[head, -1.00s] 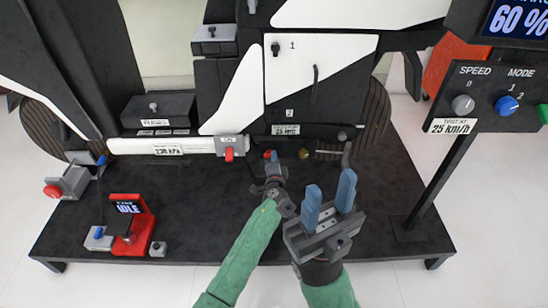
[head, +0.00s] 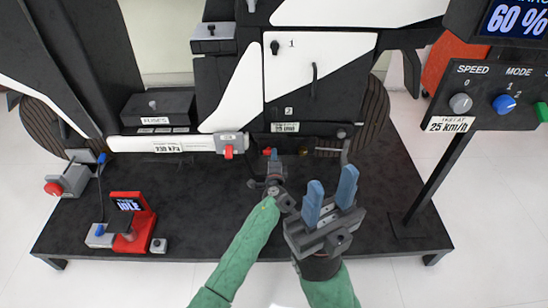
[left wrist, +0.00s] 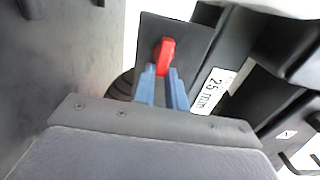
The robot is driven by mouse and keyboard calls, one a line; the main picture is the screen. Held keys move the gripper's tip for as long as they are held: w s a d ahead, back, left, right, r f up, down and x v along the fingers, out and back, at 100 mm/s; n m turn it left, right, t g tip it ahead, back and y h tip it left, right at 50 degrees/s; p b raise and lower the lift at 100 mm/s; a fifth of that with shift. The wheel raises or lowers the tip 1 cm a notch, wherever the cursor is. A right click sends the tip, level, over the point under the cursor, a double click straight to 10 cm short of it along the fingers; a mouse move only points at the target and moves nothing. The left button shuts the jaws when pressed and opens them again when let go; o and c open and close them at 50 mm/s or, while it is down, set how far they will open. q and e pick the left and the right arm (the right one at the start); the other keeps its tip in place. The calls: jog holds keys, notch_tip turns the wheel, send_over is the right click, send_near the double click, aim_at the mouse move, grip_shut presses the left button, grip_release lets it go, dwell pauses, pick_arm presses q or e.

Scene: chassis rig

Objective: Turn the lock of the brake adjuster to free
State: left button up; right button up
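The brake adjuster's lock is a small red lever (left wrist: 166,50) on a dark plate (left wrist: 190,32) in the left wrist view. In the head view its red tip (head: 266,151) shows low at the rig, below and left of the "25 mm" label. My left gripper (left wrist: 162,72) has its two blue fingers close on either side of the lever's near end and appears shut on it. In the head view the left gripper (head: 270,153) partly hides the lever. My right gripper (head: 330,188) is open and empty, raised over the front of the platform.
The "25 mm" label (head: 285,127) is just above the lock. A brass knob (head: 303,152) is to its right. Another red knob (head: 228,152) is to the left. A red stand with an "IDLE" screen (head: 132,222) is at front left. A control panel (head: 490,100) is at right.

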pick_arm(q)
jog(key=o, duration=0.4)
jog(key=shift+s, duration=0.1)
jog(key=shift+s+p, duration=0.75)
jog(key=shift+s, duration=3.1)
